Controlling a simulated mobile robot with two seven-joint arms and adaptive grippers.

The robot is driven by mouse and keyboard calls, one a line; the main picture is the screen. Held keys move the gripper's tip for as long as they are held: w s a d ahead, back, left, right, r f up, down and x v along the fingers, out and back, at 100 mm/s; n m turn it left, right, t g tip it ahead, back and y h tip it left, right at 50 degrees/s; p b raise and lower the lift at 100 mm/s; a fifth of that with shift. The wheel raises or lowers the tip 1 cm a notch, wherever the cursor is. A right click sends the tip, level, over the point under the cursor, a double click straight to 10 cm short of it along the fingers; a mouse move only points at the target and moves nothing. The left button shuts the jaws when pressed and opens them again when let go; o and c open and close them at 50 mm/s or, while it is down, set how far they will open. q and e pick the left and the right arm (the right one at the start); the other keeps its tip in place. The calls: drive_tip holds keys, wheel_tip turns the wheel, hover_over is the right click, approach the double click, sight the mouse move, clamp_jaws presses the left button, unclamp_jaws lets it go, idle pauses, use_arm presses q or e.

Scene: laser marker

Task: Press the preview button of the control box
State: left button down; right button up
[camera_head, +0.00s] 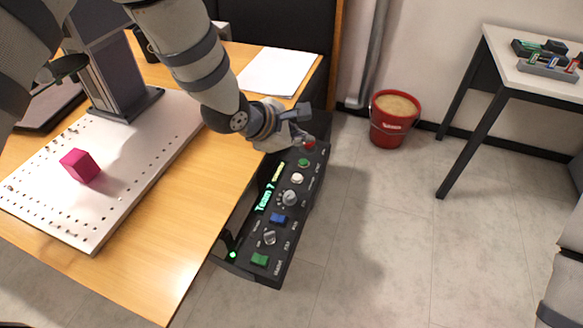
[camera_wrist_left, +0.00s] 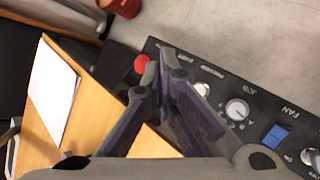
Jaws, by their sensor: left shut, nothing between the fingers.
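The black control box (camera_head: 277,210) hangs beside the table's right edge, with a lit green text display (camera_head: 268,188). Along its panel lie a red knob (camera_head: 309,143), a green button (camera_head: 303,162), a white button (camera_head: 297,178), a grey dial (camera_head: 289,198), a blue button (camera_head: 278,218), a silver knob (camera_head: 269,238) and another green button (camera_head: 260,259). Labels are too small to tell which is preview. My left gripper (camera_head: 301,124) is shut and empty over the far end, near the red knob. In the left wrist view its fingers (camera_wrist_left: 162,70) hide part of the panel. My right gripper is not in view.
The wooden table (camera_head: 203,190) carries a perforated plate (camera_head: 125,190) with a magenta cube (camera_head: 80,165), a marker column (camera_head: 105,65) and white paper (camera_head: 277,71). A red bucket (camera_head: 393,125) stands on the floor. Floor right of the box is clear.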

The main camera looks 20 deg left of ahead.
use_arm(q)
drive_tip(key=shift+s+d, duration=0.15)
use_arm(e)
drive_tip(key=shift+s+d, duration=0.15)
use_arm(q)
drive_tip(key=b, duration=0.3)
hover_over(298, 179)
wheel_tip(298, 179, down, 7)
drive_tip(key=shift+d+f, duration=0.1)
drive_tip(key=shift+f, duration=0.8)
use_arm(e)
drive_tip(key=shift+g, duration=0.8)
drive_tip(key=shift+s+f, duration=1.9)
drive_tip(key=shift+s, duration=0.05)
use_arm(q)
drive_tip(key=shift+f, duration=0.4)
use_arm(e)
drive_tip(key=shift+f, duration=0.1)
use_arm(q)
drive_tip(key=shift+f, duration=0.45)
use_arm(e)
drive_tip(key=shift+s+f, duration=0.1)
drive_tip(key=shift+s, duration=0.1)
use_arm(q)
drive_tip(key=shift+r, duration=0.85)
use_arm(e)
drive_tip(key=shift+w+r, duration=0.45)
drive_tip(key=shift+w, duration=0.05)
